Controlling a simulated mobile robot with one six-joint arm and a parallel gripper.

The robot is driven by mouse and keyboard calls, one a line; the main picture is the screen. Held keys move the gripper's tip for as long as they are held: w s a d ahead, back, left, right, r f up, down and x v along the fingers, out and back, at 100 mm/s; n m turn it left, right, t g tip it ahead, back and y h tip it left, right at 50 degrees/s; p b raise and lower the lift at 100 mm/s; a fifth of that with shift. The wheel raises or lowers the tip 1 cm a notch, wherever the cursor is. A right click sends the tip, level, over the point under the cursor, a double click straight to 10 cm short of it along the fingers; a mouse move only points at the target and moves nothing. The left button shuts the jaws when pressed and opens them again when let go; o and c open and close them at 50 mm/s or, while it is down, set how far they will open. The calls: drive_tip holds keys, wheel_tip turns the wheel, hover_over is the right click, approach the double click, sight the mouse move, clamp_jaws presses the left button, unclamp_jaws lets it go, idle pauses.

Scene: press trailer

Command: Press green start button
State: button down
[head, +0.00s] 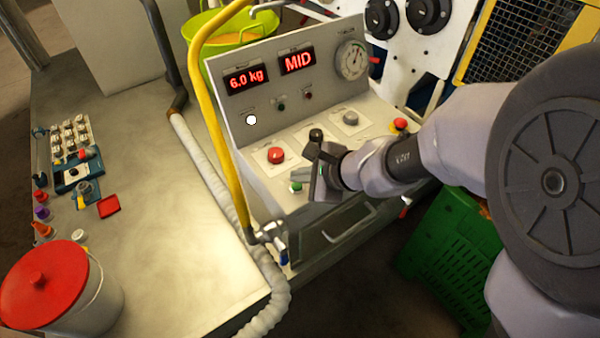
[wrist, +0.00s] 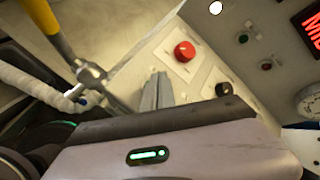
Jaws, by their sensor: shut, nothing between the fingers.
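The green button (head: 296,187) shows as a small green spot on a pale plate at the front of the sloped control panel (head: 262,186) in the head view. My gripper (head: 318,184) is just right of it and partly covers that area; I cannot tell if they touch. In the wrist view the fingers of my gripper (wrist: 157,91) are together and empty, pointing at the panel. The green button is not visible there. A red button (head: 276,155) sits behind it on the panel, also in the wrist view (wrist: 184,51).
A black knob (head: 316,135), a grey button (head: 350,118) and a red emergency button (head: 399,125) share the panel. A yellow pipe (head: 212,110) rises at its left. A green crate (head: 450,250) stands below right. Displays read "6.0 kg" and "MID".

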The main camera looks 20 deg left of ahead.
sight(300, 188)
drive_tip(key=shift+f, duration=0.15)
idle(0.5)
drive_tip(key=shift+f+b, duration=0.25)
drive_tip(key=shift+b, duration=0.35)
drive_tip(key=shift+f+b, duration=0.4)
drive_tip(key=shift+b, duration=0.1)
idle(0.6)
drive_tip(key=shift+r+p, duration=0.65)
drive_tip(key=shift+r, duration=0.2)
wheel_tip(300, 188, up, 5)
drive_tip(key=p, duration=0.4)
